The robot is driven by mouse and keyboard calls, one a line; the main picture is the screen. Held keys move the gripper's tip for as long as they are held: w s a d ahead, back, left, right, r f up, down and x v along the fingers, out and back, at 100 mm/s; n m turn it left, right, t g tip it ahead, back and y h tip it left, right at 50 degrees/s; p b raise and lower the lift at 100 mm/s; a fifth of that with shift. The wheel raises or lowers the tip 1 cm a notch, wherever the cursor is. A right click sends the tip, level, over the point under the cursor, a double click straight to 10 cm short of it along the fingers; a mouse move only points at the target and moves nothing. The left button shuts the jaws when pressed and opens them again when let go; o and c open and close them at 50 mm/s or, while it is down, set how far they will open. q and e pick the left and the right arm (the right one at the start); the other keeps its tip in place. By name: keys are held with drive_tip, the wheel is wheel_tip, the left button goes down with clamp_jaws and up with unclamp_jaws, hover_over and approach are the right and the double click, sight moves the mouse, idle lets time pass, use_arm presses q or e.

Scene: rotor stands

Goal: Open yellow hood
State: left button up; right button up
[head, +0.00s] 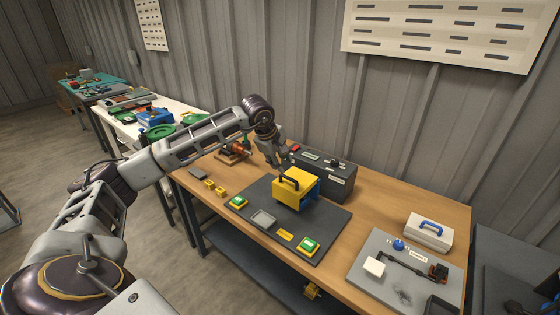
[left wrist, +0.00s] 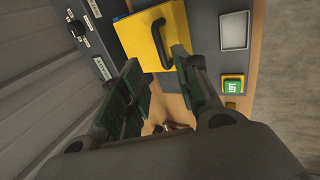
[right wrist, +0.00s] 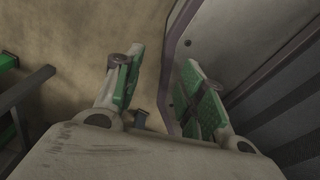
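The yellow hood (head: 294,187) is a box-shaped cover with a dark handle, standing on a dark mat (head: 337,221) on the wooden table, with a blue part at its right side. It looks closed. My left gripper (head: 275,168) is just behind and left of the hood, pointing down. In the left wrist view the hood (left wrist: 148,40) and its black handle lie ahead of the fingers (left wrist: 158,85), which are apart with nothing between them. My right gripper (right wrist: 165,90) shows only in the right wrist view, with its fingers apart and empty, away from the table.
A dark control box (head: 325,172) stands close behind the hood. Green-yellow buttons (head: 308,246) and a grey tray (head: 263,219) lie on the mat in front. A grey plate (head: 400,275) with a lever and a white case (head: 429,231) are at the right.

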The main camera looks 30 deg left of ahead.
sight(288, 178)
use_arm(q)
drive_tip(key=shift+f, duration=0.15)
drive_tip(key=b+x, duration=0.2)
drive_tip(key=x, duration=0.4)
drive_tip(key=shift+b, duration=0.3)
drive_tip(key=shift+b+x, duration=0.35)
drive_tip(key=shift+x, duration=0.5)
drive_tip(key=shift+b+x, duration=0.4)
drive_tip(key=shift+x, duration=0.55)
use_arm(e)
drive_tip(key=shift+w+d+f, duration=0.35)
drive_tip(key=shift+d+f, duration=0.3)
drive_tip(key=shift+w+d+f, duration=0.35)
drive_tip(key=shift+d+f, duration=0.25)
drive_tip(key=shift+f, duration=0.05)
drive_tip(key=shift+w+d+f, duration=0.35)
drive_tip(key=shift+d+f, duration=0.3)
drive_tip(key=shift+d, duration=0.15)
use_arm(q)
drive_tip(key=shift+c, duration=0.6)
clamp_jaws()
use_arm(e)
drive_tip(key=shift+d+r+h, duration=0.1)
drive_tip(key=shift+h, duration=0.2)
